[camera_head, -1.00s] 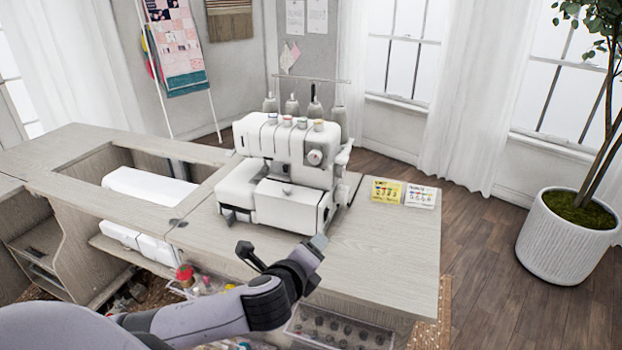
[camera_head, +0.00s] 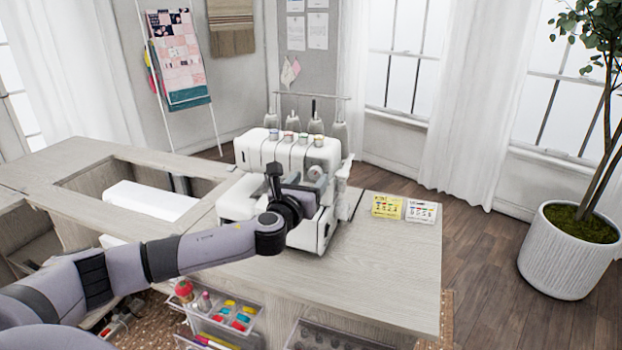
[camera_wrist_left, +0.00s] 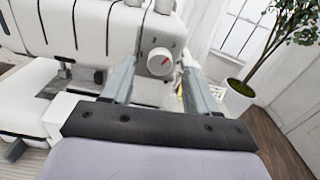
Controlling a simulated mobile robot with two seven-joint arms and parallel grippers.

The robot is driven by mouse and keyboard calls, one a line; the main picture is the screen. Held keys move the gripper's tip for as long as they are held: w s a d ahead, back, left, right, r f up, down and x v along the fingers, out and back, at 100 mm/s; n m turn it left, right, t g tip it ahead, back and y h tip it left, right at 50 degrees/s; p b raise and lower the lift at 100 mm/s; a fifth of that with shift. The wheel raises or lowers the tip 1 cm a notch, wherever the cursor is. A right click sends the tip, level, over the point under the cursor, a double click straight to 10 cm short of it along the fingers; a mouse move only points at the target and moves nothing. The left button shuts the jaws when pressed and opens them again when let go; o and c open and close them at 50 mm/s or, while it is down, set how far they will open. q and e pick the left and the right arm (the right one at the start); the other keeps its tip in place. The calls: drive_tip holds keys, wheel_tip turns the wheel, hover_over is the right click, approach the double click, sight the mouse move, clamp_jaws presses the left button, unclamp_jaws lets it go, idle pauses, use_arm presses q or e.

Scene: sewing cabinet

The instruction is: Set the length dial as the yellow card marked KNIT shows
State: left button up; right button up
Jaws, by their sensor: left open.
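The length dial (camera_head: 316,172) is a round white knob on the right front of the white serger (camera_head: 252,190). In the left wrist view the dial (camera_wrist_left: 159,63) shows a short red mark right of its centre; the small markings around it are too blurred to read. My left gripper (camera_head: 309,186) is at the machine's front, close to the dial. In the wrist view its open fingers (camera_wrist_left: 160,82) lie either side of the dial, apart from it as far as I can tell. The yellow card (camera_head: 387,206) lies on the table; its print is too small to read. My right gripper is not in view.
A white card (camera_head: 420,211) lies to the right of the yellow one. Below the front edge are clear bins (camera_head: 232,318) of sewing supplies. A potted tree (camera_head: 566,250) stands on the floor at right.

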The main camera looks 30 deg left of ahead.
use_arm(q)
drive_tip(key=shift+x, duration=0.9)
drive_tip(key=c, duration=1)
drive_tip(key=shift+c, duration=0.2)
